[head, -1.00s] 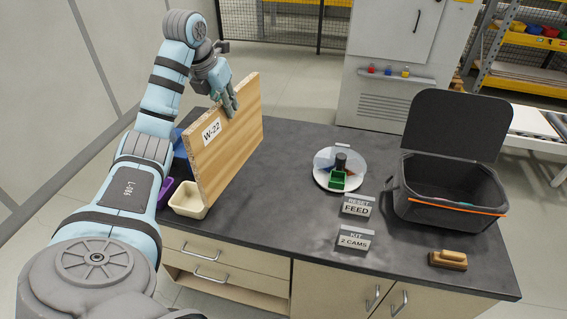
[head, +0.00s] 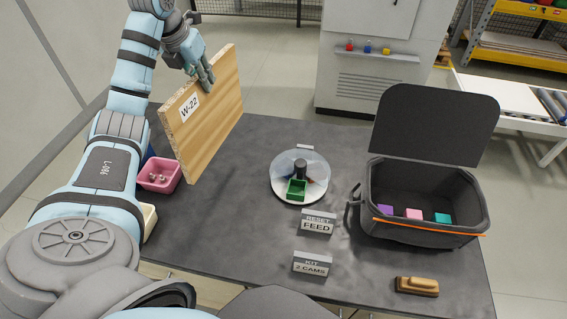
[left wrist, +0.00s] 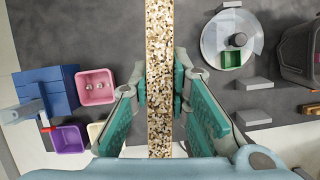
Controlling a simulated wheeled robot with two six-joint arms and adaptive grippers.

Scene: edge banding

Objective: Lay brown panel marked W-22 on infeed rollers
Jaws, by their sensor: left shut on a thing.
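The brown panel marked W-22 (head: 212,115) is held upright on edge above the left part of the dark worktable, its white label facing me. My left gripper (head: 207,82) is shut on its top edge. In the left wrist view the panel's speckled edge (left wrist: 159,60) runs between the two green finger pads. The infeed rollers may be the grey rollers (head: 551,105) at the far right, on a white-framed stand beyond the table; only part of them shows. My right gripper is not in view.
A black open bin (head: 425,225) with coloured blocks stands at the table's right. A round clear-topped dish (head: 284,181), two signs and a wooden-handled brush (head: 417,286) lie nearby. A pink bin (head: 160,177) sits left of the panel. A grey cabinet (head: 375,95) stands behind.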

